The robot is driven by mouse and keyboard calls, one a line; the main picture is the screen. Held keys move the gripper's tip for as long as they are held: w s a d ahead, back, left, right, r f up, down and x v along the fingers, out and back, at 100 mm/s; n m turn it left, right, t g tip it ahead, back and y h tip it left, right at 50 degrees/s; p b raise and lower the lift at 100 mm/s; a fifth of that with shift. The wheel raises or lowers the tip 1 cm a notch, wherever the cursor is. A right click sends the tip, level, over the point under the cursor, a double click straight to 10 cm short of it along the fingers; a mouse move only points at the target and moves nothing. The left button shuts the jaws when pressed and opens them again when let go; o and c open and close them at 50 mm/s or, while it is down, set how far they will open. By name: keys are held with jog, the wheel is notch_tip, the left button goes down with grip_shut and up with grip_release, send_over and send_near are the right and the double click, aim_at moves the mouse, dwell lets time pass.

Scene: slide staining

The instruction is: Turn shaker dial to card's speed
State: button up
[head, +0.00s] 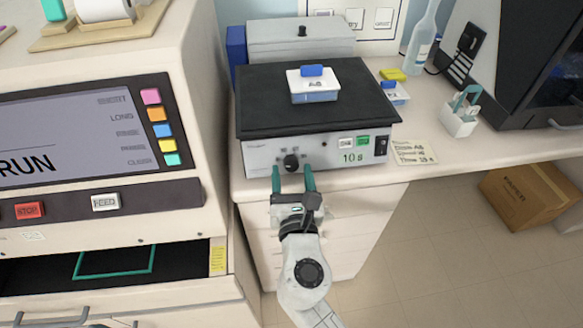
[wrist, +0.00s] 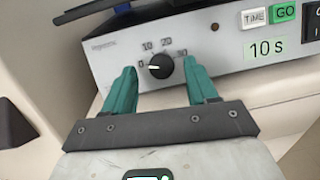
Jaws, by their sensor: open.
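The shaker (head: 262,158) stands on the bench, with a black platform on top and a grey front panel. Its round black dial (head: 291,162) is on the panel's left part; in the wrist view the dial (wrist: 160,66) has a white mark pointing left, near the 0 of the printed scale. The card (head: 414,152) lies on the bench right of the shaker; its handwritten lines are too small to read surely. My gripper (head: 293,172) is open and empty in front of the panel, its teal fingers either side of the dial and apart from it.
The display (wrist: 266,48) reads 10 s, below the TIME and GO buttons. A large machine (head: 90,130) stands close on the left.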

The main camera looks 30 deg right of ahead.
jog(key=shift+x, duration=0.8)
jog(key=shift+c, duration=0.2)
jog(key=c, duration=1)
